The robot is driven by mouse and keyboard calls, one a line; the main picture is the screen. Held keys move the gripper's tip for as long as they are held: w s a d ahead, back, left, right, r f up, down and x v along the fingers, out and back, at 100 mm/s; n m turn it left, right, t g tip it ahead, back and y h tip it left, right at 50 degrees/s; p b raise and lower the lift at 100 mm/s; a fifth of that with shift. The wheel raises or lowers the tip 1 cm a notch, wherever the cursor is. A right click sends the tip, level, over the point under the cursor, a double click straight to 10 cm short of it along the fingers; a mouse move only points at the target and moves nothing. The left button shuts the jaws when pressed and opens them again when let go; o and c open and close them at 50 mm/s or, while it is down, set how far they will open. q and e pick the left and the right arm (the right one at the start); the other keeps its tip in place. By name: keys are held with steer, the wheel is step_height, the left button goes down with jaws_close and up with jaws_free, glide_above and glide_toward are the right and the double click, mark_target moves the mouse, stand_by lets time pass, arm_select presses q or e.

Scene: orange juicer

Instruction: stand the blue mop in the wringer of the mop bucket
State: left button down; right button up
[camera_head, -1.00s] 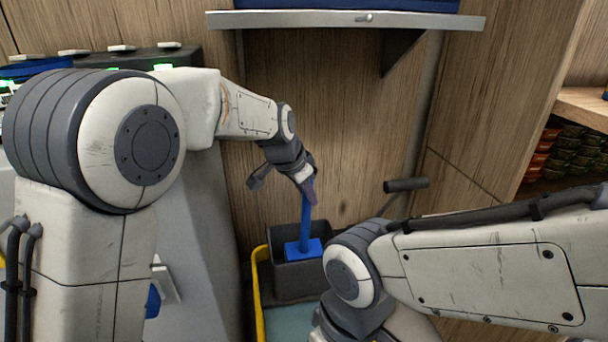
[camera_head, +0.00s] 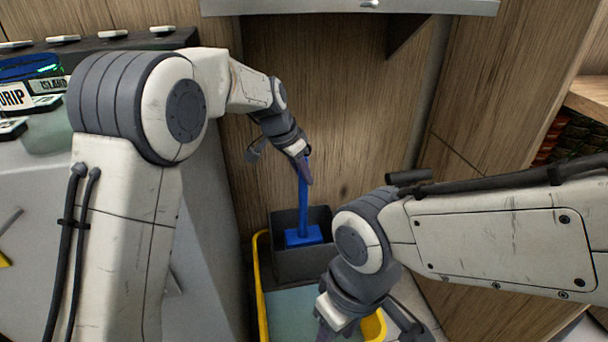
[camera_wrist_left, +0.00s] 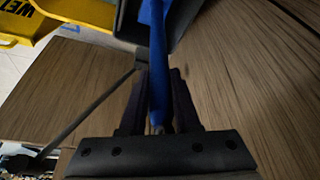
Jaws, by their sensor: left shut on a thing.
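The blue mop (camera_head: 303,205) is upright, with its blue head (camera_head: 303,236) at the mouth of the dark grey wringer (camera_head: 301,265). I cannot tell whether the head rests on the wringer's floor. The wringer sits at the back of the yellow mop bucket (camera_head: 263,305). My left gripper (camera_head: 304,170) is shut on the upper part of the mop's handle, above the wringer. In the left wrist view the blue handle (camera_wrist_left: 157,70) runs between the two dark fingers (camera_wrist_left: 158,105). My right gripper (camera_head: 328,331) is over the bucket's front, partly cut off by the lower edge.
A wooden wall stands close behind the bucket. A metal shelf (camera_head: 350,7) juts out above. A grey machine cabinet (camera_head: 215,220) is left of the bucket, and wooden shelving (camera_head: 590,95) is at the right. My right arm hides the bucket's right side.

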stand_by(0.3)
arm_select(q)
steer(key=shift+f, duration=0.5)
steer(key=c, duration=0.6)
jaws_free()
steer(key=shift+f, duration=0.1)
steer(key=p+v, duration=0.4)
steer(key=v, duration=0.5)
steer(key=s+d+n+g, duration=0.1)
steer(key=s+d+g, duration=0.15)
steer(key=s, duration=1.55)
steer(key=s+a+f, duration=0.1)
steer(key=s, duration=0.4)
steer(key=s+a+f+n+y, duration=0.1)
steer(key=s+a+f, duration=0.1)
steer(key=s, duration=0.4)
steer(key=s+a+f+n+y, duration=0.1)
steer(key=s+f, duration=0.1)
steer(key=s, duration=0.4)
steer(key=shift+a+f, duration=0.2)
steer(key=shift+a, duration=0.15)
